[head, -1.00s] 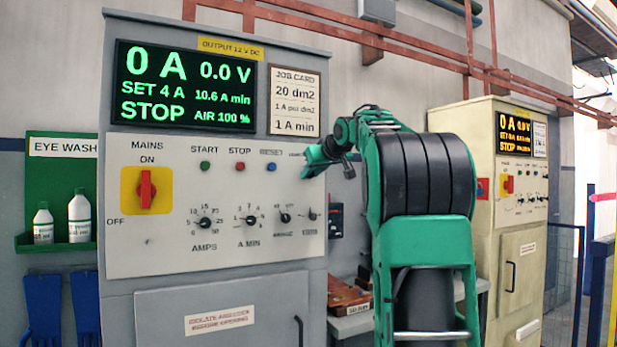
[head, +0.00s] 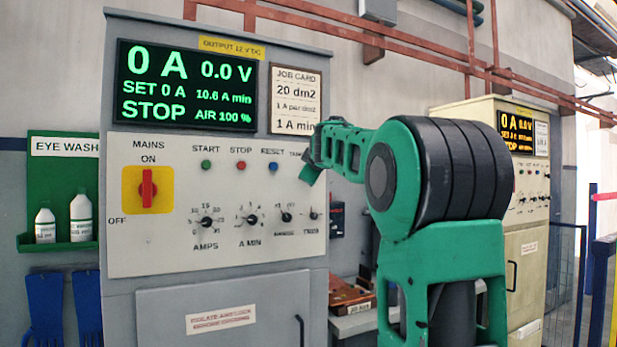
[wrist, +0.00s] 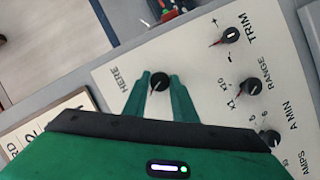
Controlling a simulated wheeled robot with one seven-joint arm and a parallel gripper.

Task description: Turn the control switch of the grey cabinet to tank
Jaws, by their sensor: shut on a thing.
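The grey cabinet (head: 215,275) stands at the left in the head view. Its control switch (wrist: 160,82) is a small black round knob beside the printed word HERE in the wrist view. My gripper (wrist: 159,86) has a green finger on each side of this knob and is shut on it. A pale pointer line shows on the knob, but its exact setting is hard to read. In the head view my gripper (head: 312,172) covers the switch at the panel's right edge, and part of a TANK label shows beside it.
The display (head: 186,84) reads 0 A, SET 0 A, STOP. The red mains switch (head: 148,188), push buttons and several black knobs share the panel. The trim knob (wrist: 230,35) lies right of my gripper in the wrist view. A cream cabinet (head: 520,240) stands at the right.

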